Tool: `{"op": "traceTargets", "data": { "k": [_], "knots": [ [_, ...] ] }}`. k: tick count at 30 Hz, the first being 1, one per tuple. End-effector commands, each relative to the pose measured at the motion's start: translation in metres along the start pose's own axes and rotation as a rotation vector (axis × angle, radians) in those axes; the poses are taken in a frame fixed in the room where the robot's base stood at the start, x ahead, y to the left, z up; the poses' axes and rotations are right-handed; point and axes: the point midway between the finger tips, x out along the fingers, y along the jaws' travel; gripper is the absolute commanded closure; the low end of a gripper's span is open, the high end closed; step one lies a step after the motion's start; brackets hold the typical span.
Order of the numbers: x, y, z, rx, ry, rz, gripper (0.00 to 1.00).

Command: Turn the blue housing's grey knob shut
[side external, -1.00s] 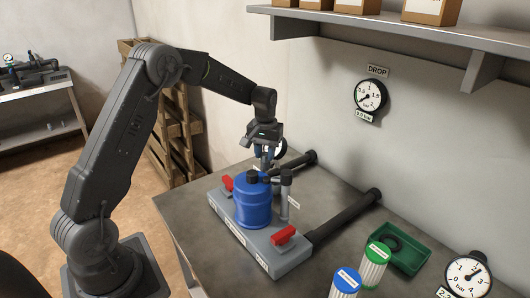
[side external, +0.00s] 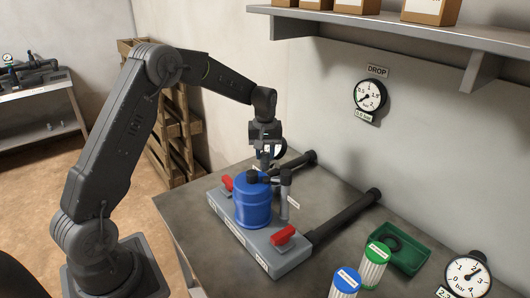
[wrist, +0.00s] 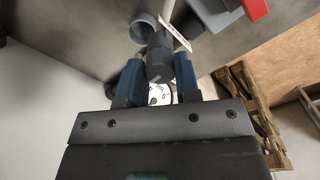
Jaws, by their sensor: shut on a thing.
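The blue housing (side external: 253,203) stands upright on a grey base block (side external: 272,252) in the side view, with a dark cap on its top. My gripper (side external: 266,163) points down just behind it. In the wrist view, its blue-padded fingers (wrist: 159,78) are shut on a dark grey knob (wrist: 159,60), one finger on each side. The knob is mostly hidden by my gripper in the side view, and its exact angle cannot be read.
Red handles (side external: 283,235) (side external: 226,182) stand on the base. A grey upright tube (side external: 285,197) is close beside the housing. Black pipes (side external: 345,215) run towards the wall. Filter cartridges (side external: 374,262) and a green tray (side external: 409,259) stand at the right. A shelf (side external: 400,32) overhangs the wall.

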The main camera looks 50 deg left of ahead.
Motion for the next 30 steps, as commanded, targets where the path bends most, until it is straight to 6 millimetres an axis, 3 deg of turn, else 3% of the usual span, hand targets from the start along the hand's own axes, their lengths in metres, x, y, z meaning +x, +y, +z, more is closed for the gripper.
{"op": "traceTargets", "data": {
  "k": [5,6,13,23,30],
  "knots": [
    [0.0,0.0,0.0,-0.003,0.0,0.001,0.93],
    [0.0,0.0,0.0,-0.003,0.0,0.002,0.67],
    [0.0,0.0,0.0,-0.001,0.0,0.001,0.45],
    [-0.005,0.0,0.0,0.0,0.001,0.001,0.44],
    [-0.045,0.001,-0.001,0.0,0.005,0.004,0.44]
  ]
}}
